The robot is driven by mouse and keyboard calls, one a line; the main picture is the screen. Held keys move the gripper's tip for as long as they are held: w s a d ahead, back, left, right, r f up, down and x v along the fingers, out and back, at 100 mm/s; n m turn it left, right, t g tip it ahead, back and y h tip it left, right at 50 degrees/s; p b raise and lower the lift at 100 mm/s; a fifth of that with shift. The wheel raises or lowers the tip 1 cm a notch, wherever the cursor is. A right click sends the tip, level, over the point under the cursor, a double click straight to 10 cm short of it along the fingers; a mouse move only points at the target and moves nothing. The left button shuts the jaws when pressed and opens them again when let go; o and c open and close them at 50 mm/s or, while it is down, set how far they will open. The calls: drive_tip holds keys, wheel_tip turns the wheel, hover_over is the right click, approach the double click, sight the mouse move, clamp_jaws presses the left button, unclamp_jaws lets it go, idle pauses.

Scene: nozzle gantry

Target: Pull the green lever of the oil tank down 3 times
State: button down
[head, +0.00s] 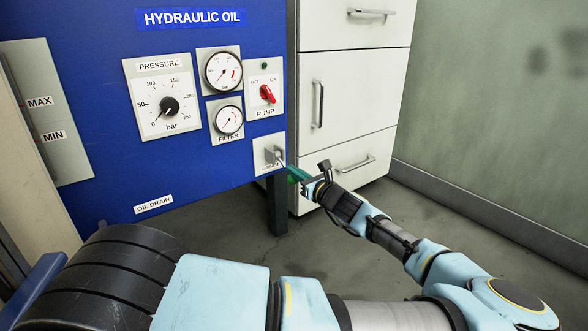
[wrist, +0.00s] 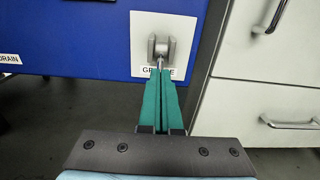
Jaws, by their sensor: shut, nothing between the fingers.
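The blue hydraulic oil tank (head: 100,75) fills the left of the head view. On its lower right corner is a white plate (head: 262,145) with a grey metal lever bracket (head: 273,154), which also shows in the wrist view (wrist: 161,46). A thin metal lever rod (wrist: 160,63) comes out of the bracket toward me. My gripper (head: 290,170) is at the end of this rod; its two teal fingers (wrist: 160,73) are shut side by side. The fingertips meet or overlap the rod in the picture; I cannot tell whether they touch. No separate green lever handle can be made out.
A white drawer cabinet (head: 345,105) with metal handles stands close to the right of the tank. The tank also has gauges, a pressure dial (head: 168,106) and a red pump switch (head: 267,94). Floor (head: 345,225) shows open below and to the right.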

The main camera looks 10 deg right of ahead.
drive_tip(key=p+v, duration=0.4)
drive_tip(key=v, duration=0.6)
idle(0.7)
